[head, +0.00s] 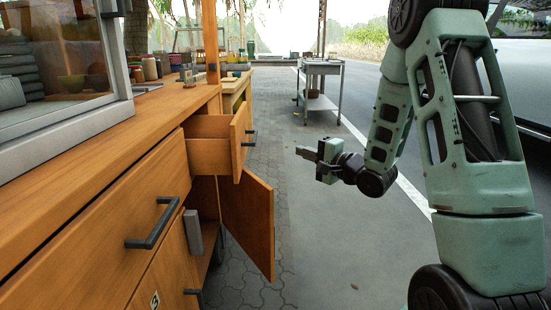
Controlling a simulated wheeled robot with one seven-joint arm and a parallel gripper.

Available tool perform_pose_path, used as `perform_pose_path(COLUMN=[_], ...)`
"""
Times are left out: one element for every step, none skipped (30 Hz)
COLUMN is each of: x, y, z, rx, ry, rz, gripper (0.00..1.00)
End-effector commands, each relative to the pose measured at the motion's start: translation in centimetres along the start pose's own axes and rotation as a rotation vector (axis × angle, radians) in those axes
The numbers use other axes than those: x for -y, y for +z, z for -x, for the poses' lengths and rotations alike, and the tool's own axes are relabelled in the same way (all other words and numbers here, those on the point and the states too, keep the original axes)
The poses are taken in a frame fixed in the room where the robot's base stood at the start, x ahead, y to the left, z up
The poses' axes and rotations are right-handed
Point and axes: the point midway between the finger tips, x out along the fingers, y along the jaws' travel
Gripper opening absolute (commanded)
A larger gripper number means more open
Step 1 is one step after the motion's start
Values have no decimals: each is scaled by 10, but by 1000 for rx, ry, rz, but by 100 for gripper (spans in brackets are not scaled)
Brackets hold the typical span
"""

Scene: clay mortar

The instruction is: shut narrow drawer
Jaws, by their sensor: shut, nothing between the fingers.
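A narrow wooden drawer (209,156) stands pulled out of the counter at mid-left in the head view. Its front panel (238,145) faces right and carries a dark handle (249,141). My gripper (299,151) is in the middle of the view, to the right of the drawer and apart from it. Its fingers point left and are shut, with nothing between them. The inside of the drawer is mostly hidden by its side wall.
Below the drawer a cabinet door (247,225) hangs open. A wide drawer with a dark bar handle (153,227) is nearer, in the wooden counter (100,155). A metal cart (322,69) stands farther back. The paved floor (325,240) between counter and arm is clear.

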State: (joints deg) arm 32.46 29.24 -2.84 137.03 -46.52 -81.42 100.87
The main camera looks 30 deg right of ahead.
Motion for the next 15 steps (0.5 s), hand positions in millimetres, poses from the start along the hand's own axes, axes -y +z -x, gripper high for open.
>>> perform_pose_path(x=[-1,-1,-1,-1,-1,-2,-2,-2,-2,-2,-3,-2,-2,-3,-2], y=[0,0,1,1,1,2,2,2,2,2,2,2,2,2,2], z=[-4,-7,-12,-17,-22,-30,-36,-42,-51,-57,-64,-72,-78,-84,-92], rx=[2,3,4,5,5,5,6,6,5,5,5,5,4,4,5], ry=[-4,-4,-3,-4,-5,-4,-5,-4,-5,-4,-4,-4,-5,-4,-4], rz=[-2,-2,-1,0,0,0,0,1,1,1,1,2,1,1,1], gripper=[0,0,0,0,0,0,0,0,0,0,0,0,0,0,0])
